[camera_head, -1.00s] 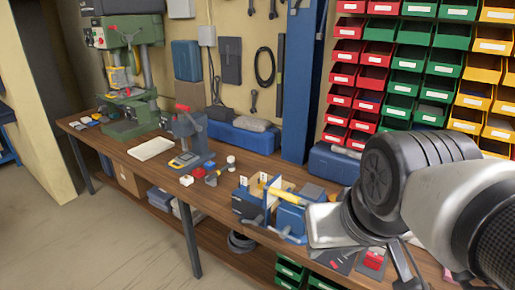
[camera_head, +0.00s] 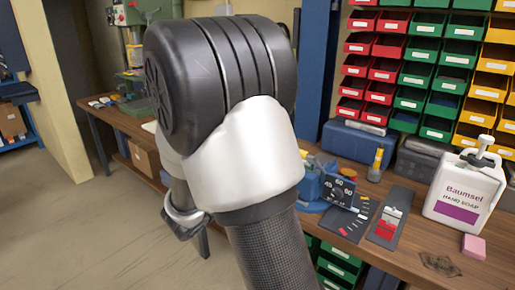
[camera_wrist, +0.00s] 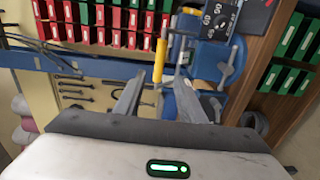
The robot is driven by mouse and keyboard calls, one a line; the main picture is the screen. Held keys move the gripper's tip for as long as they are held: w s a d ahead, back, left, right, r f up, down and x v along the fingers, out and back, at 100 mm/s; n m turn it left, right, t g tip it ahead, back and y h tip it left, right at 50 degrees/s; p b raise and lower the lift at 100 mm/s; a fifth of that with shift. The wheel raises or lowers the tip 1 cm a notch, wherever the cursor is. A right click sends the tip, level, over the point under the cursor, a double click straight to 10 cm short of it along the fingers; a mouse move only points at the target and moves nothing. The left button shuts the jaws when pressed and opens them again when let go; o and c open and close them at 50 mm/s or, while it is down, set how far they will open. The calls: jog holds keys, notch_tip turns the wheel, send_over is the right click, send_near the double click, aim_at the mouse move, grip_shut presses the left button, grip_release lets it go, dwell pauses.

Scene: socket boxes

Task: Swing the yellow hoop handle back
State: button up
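A yellow bar (camera_wrist: 160,60) shows upright in the wrist view, in line with the gap between my fingers; no full hoop shape can be made out. Beside it on the right are a blue metal body (camera_wrist: 195,105) and a dark plate with white numbers (camera_wrist: 222,18). My gripper (camera_wrist: 158,98) is open, with its two grey fingers apart. It is unclear whether the bar is between the fingertips or beyond them. In the head view the blue body (camera_head: 312,186) stands on the bench, partly hidden by my arm. A small yellow upright piece (camera_head: 377,163) shows behind it.
A white soap bottle (camera_head: 462,190), a pink block (camera_head: 473,246) and dark tool cards (camera_head: 388,218) are on the wooden bench (camera_head: 412,258). A blue case (camera_head: 355,140) stands behind. Red, green and yellow bins line the wall. My arm covers the middle of the head view.

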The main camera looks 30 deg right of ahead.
jog(key=r+x, duration=0.1)
jog(key=x, duration=1.6)
jog(key=shift+d+f, duration=0.25)
jog(key=shift+f, duration=0.2)
jog(key=shift+s, duration=0.15)
jog(key=shift+c, duration=0.4)
grip_shut()
